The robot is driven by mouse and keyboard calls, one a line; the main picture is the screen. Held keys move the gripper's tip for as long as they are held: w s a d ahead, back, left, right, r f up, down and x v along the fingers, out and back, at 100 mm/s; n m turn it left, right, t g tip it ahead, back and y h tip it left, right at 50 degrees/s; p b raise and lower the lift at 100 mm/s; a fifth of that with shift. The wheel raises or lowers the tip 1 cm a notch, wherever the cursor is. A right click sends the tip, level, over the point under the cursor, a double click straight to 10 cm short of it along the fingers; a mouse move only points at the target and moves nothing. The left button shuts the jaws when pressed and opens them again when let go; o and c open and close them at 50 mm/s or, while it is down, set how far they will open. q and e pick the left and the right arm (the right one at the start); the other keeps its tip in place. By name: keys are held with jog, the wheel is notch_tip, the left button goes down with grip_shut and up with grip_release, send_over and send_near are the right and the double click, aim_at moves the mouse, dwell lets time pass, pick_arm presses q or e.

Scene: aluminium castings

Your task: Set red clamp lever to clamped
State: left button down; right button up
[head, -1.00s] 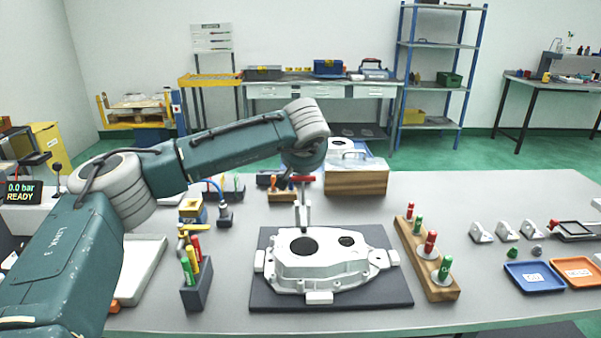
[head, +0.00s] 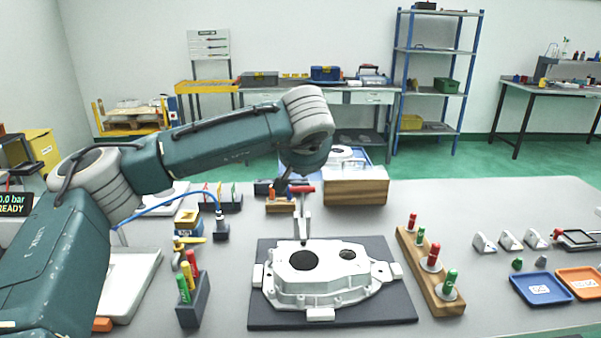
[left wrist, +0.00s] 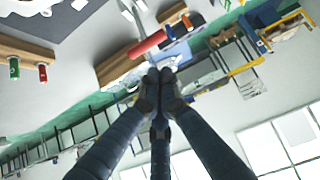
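The red clamp lever (head: 303,189) shows as a short red bar on an upright grey stem at the back edge of the casting (head: 322,282). Its red bar also shows in the left wrist view (left wrist: 147,44), just beyond my fingertips. My left gripper (left wrist: 158,77) has its dark fingertips drawn together, with nothing seen between them. I cannot tell whether they touch the bar. In the head view the left gripper (head: 284,182) is a small dark part under the wrist, left of the lever and mostly hidden. My right gripper is not in view.
The casting lies on a dark plate (head: 280,322). A wooden rack with red and green plugs (head: 412,262) stands to its right. A grey block of coloured pens (head: 192,303) stands to its left. A wooden block (head: 356,192) is behind the lever.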

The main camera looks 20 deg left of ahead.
pick_arm(q)
jog(key=s, duration=0.1)
jog(key=s+d, duration=0.1)
jog(key=s, duration=0.1)
jog(key=shift+d+r+b, duration=0.15)
jog(key=shift+r+b, duration=0.15)
jog(key=shift+r, duration=0.1)
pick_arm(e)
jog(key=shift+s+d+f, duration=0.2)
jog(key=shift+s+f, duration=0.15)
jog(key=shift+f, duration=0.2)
